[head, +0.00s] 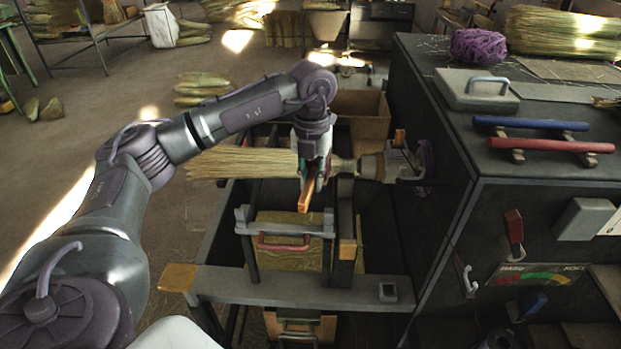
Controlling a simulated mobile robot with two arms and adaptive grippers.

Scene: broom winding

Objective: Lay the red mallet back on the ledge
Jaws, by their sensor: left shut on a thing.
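My left gripper (308,182) hangs over the winding bench, in front of the broom straw. It is shut on an orange-red bar that points down toward the front; this looks like part of the red mallet (306,197). The rest of it is hidden by the fingers and wrist. The grey ledge (290,287) runs across the front of the bench, below and nearer than the gripper. The held piece is apart from it. My right gripper is out of view.
A straw bundle (240,163) lies across the bench, its right end at a grey clamp (375,167). A frame with a red handle (285,243) stands behind the ledge. The dark cabinet (440,130) bounds the right.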

